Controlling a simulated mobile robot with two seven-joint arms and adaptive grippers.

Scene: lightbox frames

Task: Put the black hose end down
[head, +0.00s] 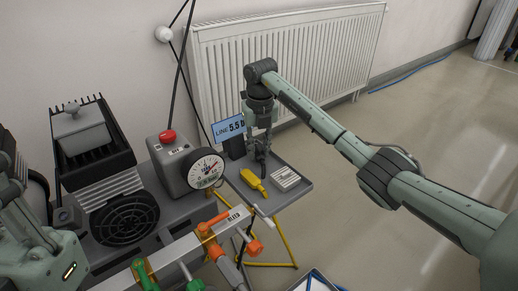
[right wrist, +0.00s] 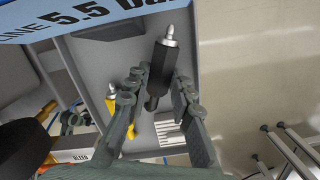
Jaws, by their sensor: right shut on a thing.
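My right gripper (head: 262,152) is above the grey shelf (head: 302,189) at the right end of the bench. In the right wrist view its two fingers (right wrist: 158,92) are closed around the black hose end (right wrist: 161,66), a black cylinder with a silver tip. The grey shelf surface (right wrist: 98,62) shows behind it. Whether the hose end touches the shelf, I cannot tell. In the head view the fingers mostly hide it. Part of my left arm shows at the lower left, but its gripper is out of view.
A pressure gauge (head: 206,168) and orange-handled valves (head: 214,222) are further left. A radiator (head: 290,65) stands behind.

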